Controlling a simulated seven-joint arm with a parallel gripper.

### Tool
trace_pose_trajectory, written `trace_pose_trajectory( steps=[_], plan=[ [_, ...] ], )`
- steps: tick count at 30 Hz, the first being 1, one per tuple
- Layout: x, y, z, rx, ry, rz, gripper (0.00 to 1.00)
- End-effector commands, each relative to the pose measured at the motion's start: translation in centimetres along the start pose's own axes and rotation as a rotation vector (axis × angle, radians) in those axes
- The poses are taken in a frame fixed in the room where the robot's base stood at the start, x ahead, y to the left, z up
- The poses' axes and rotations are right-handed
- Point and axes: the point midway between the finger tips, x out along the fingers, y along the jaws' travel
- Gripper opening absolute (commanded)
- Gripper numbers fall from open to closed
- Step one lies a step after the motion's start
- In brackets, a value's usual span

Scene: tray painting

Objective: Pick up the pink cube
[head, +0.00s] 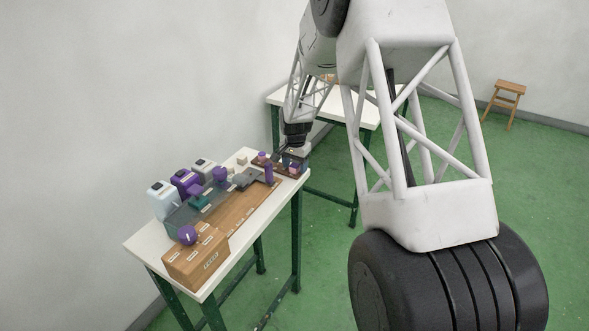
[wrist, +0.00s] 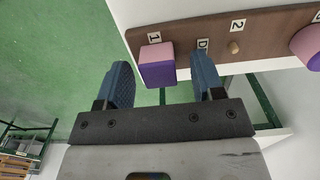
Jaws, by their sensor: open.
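The pink cube (wrist: 157,66) is in the wrist view, with a pink face and purple sides. It is at the edge of a brown board (wrist: 187,36), beside the label "1". My gripper (wrist: 164,84) is open, its two blue fingers left and right of the cube. Gaps show between the cube and both fingers; the left gap looks wider. The fingertips reach about level with the cube in the picture; I cannot tell the height difference.
A rounded pink and purple piece (wrist: 308,46) is at the board's right, near a wooden peg (wrist: 234,47). In the head view, a wooden box (head: 196,262), purple knobs and several paint containers (head: 162,200) crowd the table's near part. A stool (head: 505,100) stands far off.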

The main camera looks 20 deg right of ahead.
Motion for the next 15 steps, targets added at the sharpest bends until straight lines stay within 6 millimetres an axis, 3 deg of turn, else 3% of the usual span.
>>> trace_pose_trajectory(
  steps=[9,15],
  plan=[
    [-0.01,0.00,0.00,0.000,0.000,0.000,0.60],
    [-0.01,0.00,0.00,0.000,0.000,0.000,0.30]
  ],
)
